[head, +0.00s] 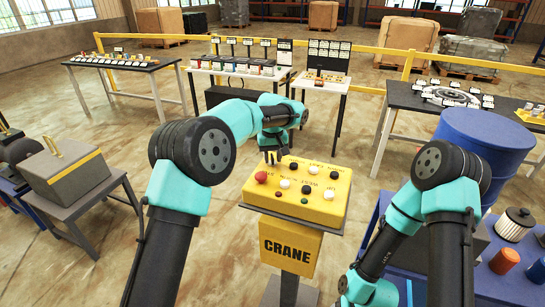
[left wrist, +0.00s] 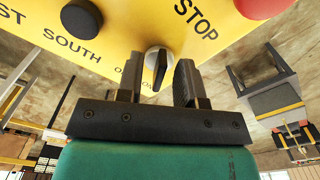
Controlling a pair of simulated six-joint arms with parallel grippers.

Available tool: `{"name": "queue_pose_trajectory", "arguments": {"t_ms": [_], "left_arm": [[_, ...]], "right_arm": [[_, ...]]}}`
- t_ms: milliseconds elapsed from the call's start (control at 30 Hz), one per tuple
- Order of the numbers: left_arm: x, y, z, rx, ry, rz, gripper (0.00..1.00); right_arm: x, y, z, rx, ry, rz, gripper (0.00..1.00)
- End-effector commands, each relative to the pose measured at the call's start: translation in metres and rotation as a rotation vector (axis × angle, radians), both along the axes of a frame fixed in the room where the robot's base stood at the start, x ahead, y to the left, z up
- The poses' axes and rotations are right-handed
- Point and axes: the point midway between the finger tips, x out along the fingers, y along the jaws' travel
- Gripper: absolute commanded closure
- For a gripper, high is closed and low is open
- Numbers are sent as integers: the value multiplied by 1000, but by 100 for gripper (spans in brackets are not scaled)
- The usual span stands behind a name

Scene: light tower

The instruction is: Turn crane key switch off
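The yellow crane control box (head: 325,207) stands on a yellow post marked CRANE. My left gripper (head: 270,157) is over its far left corner, pointing down, and covers the key switch there. In the left wrist view, the key switch (left wrist: 158,66) is a round silver knob with a black grip, set near the box's edge. My left gripper (left wrist: 157,80) is open, with one finger on each side of the switch and a visible gap to it. The lettering beside the switch is partly hidden by a finger. My right gripper is not in view; only its arm shows at the lower right.
A red button (head: 261,177) marked STOP sits close to the left gripper, with several black and white buttons on the same panel. A blue barrel (head: 485,140) stands at the right. A grey toolbox (head: 65,172) is on a side table at the left.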

Motion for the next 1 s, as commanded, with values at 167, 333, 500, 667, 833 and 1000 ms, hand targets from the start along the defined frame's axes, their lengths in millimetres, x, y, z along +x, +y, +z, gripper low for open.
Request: {"name": "queue_pose_trajectory", "arguments": {"t_ms": [167,333,500,667,833,1000], "left_arm": [[0,0,0,0,0,0,66],[0,0,9,-1,-1,-1,66],[0,0,31,-2,-2,0,66],[0,0,61,-1,-2,0,66],[0,-1,94,-1,-3,0,66],[1,0,125,-1,-3,0,66]], "right_arm": [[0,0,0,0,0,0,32],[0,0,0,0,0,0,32],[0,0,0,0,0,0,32],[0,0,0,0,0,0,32],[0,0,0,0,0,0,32],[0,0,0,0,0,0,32]]}}
